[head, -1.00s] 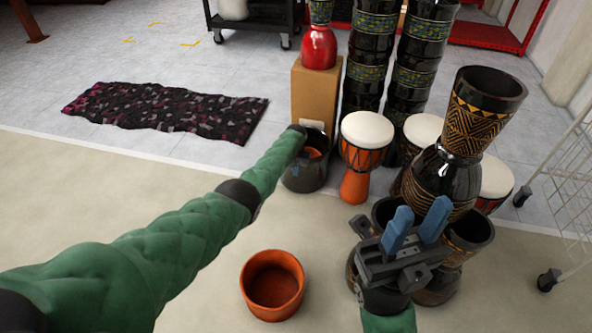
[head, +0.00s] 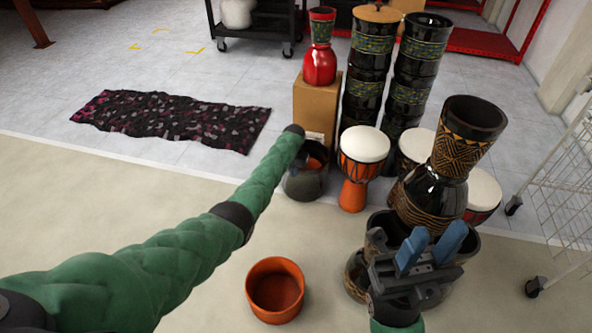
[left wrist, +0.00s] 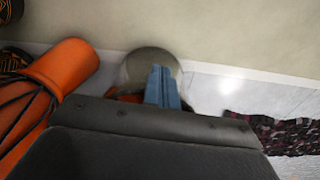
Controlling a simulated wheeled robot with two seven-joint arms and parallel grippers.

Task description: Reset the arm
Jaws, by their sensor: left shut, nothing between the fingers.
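My left arm (head: 262,178) reaches from the lower left toward a dark grey pot (head: 304,182). An orange thing shows inside this pot. In the left wrist view, the two blue fingers of my left gripper (left wrist: 162,88) lie together with nothing between them, in front of a round grey pot (left wrist: 150,64). In the head view my left gripper is mostly hidden at the arm's end. My right gripper (head: 431,246) is at the lower right, its blue fingers apart and nothing visible between them. It is in front of dark patterned drums.
A tall black-gold goblet drum (head: 468,140) stands tilted behind my right gripper. An orange drum with white head (head: 364,145) stands beside the pot. A red drum (head: 319,65) sits on a cardboard box (head: 316,104). An orange bowl-like pot (head: 275,290) is in front.

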